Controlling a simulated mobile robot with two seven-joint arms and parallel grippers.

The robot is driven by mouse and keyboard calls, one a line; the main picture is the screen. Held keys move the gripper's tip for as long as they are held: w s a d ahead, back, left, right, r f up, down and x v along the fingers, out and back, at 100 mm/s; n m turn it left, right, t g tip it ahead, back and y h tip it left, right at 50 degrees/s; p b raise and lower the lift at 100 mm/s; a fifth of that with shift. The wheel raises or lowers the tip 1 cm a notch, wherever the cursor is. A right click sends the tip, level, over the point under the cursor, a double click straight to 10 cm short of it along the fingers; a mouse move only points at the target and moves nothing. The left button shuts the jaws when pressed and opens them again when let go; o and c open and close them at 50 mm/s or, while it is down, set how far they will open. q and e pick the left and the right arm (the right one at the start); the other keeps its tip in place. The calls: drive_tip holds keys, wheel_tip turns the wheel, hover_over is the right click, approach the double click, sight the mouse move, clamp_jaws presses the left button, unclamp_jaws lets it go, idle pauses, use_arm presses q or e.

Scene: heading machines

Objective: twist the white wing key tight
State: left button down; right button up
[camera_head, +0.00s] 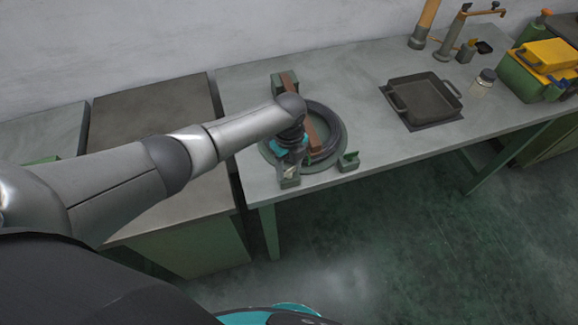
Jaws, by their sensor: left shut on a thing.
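My left arm reaches in from the left, and my left gripper (288,157) points down at the near-left edge of a round dark ring fixture (331,151). The gripper is shut on the white wing key (289,170), which shows only as a small pale bit below the fingers. The key sits at a small green block (290,182) on the fixture's near side. My wrist hides most of the key and part of the ring. A brown bar (312,130) crosses the ring. My right gripper is not in view.
The fixture stands on a grey workbench (350,80). Further right are a black pan (424,97), a jar (484,82) and a yellow-green toolbox (550,68). The bench between fixture and pan is clear.

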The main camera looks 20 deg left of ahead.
sight(289, 170)
use_arm(q)
drive_tip(key=shift+m+b, duration=0.35)
drive_tip(key=shift+m, duration=1.35)
drive_tip(key=shift+c, duration=1.2)
unclamp_jaws()
wheel_tip(289, 170, up, 15)
drive_tip(key=p, duration=0.1)
drive_tip(key=shift+r, duration=0.15)
